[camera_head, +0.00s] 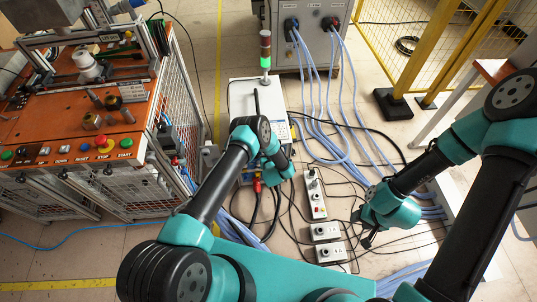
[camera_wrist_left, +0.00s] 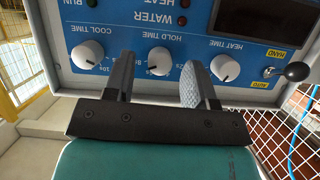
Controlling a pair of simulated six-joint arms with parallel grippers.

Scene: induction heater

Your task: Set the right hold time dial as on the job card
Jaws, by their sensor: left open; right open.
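The hold time dial (camera_wrist_left: 159,60) is a white knob on a blue panel (camera_wrist_left: 140,20), seen upside down in the left wrist view. My left gripper (camera_wrist_left: 157,76) is open, with one finger to each side of this dial; I cannot tell whether they touch it. The fingers hide parts of its scale. In the head view my left gripper (camera_head: 271,179) is at the front of the white heater cabinet (camera_head: 240,92), partly hidden by my arm. My right gripper (camera_head: 363,235) is open and empty, right of the power strip. A small printed card (camera_head: 132,92) stands on the orange bench, too small to read.
The cool time dial (camera_wrist_left: 87,54) and heat time dial (camera_wrist_left: 225,67) flank the hold time dial. A black-tipped lever (camera_wrist_left: 296,72) is beside the heat time dial. Cables, a power strip (camera_head: 315,194) and small white boxes (camera_head: 327,232) lie on the floor.

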